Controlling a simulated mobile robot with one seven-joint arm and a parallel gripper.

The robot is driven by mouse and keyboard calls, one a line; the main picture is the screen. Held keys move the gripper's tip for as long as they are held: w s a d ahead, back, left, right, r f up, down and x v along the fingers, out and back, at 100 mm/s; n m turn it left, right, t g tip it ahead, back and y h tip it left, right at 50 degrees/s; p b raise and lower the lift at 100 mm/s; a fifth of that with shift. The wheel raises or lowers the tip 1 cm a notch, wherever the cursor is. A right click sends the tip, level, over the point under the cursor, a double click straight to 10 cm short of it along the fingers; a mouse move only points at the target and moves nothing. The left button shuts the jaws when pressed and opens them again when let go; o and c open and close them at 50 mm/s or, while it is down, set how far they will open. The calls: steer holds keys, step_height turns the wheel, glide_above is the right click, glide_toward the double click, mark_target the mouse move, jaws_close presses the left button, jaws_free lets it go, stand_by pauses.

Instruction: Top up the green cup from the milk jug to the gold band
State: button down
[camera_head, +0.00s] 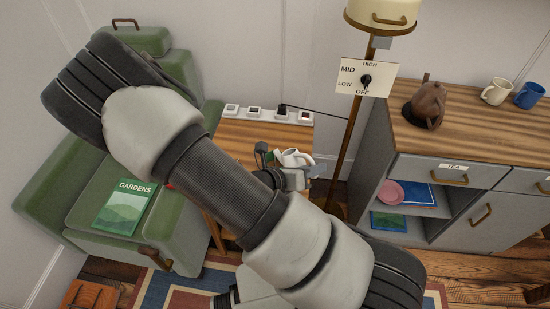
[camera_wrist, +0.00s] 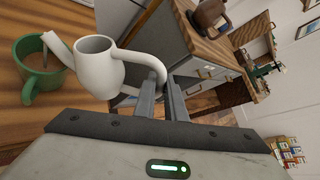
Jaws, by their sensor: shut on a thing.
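The white milk jug (camera_wrist: 97,72) is in my gripper (camera_wrist: 163,84), which is shut on its handle. The jug looks near upright in the wrist view, and no milk shows in its opening. The green cup (camera_wrist: 36,88) stands on the wooden side table at the left of the wrist view. The jug's spout points towards the cup and overlaps its rim in the picture; I cannot tell the gap. The cup's gold band and milk level cannot be made out. In the head view the jug (camera_head: 292,157) shows above the small table, beyond my arm, which hides much there.
The wooden side table (camera_head: 240,139) stands between a green armchair (camera_head: 185,205) and a lamp pole (camera_head: 352,130). The grey cabinet (camera_head: 400,165) at right bears a brown teapot (camera_head: 428,104), a cream mug (camera_head: 495,92) and a blue mug (camera_head: 528,95).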

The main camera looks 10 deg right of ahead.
steer(key=shift+w+a+r+p, duration=0.2)
steer(key=shift+w+r+p, duration=0.2)
steer(key=shift+p, duration=0.2)
